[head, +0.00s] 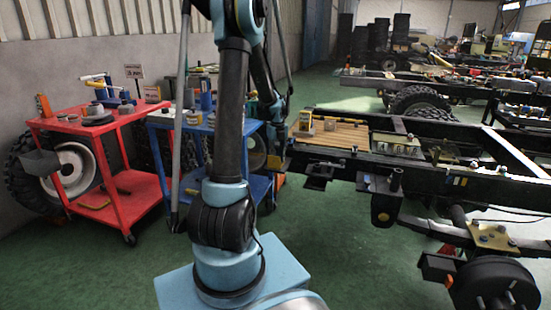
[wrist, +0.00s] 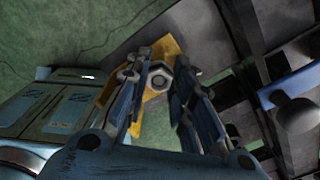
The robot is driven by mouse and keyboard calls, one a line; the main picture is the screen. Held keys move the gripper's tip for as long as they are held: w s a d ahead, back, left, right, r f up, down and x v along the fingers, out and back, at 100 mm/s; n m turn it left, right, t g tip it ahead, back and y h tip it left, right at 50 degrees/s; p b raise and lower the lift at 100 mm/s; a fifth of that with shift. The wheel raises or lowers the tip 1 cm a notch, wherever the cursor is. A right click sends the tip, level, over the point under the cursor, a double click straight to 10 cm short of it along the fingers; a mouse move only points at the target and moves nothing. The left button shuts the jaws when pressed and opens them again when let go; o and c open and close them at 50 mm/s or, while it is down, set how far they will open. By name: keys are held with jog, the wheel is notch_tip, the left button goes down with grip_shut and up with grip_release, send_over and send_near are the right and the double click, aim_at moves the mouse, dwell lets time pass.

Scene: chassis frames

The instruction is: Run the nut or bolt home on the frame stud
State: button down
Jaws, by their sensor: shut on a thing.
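In the wrist view my gripper (wrist: 161,70) has its two fingers on either side of a grey hex nut (wrist: 157,81). The fingers are closed on it. A yellow bracket or plate (wrist: 168,47) lies behind the nut and fingertips, beside the dark chassis frame (wrist: 212,42). I cannot make out a stud there, nor whether the nut touches one. In the head view the chassis frame (head: 455,178) runs along the right. My own arm covers much of the middle, and the nut cannot be made out there.
A red cart (head: 117,178) with parts on top stands at the left, and a blue cart (head: 165,122) stands behind my arm. A wooden board (head: 345,134) and a tray of parts (head: 396,145) lie on the frame.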

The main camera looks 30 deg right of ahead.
jog(key=shift+m, duration=1.2)
jog(key=c, duration=1.3)
grip_release()
jog(key=shift+c, duration=1.2)
jog(key=n, duration=1.2)
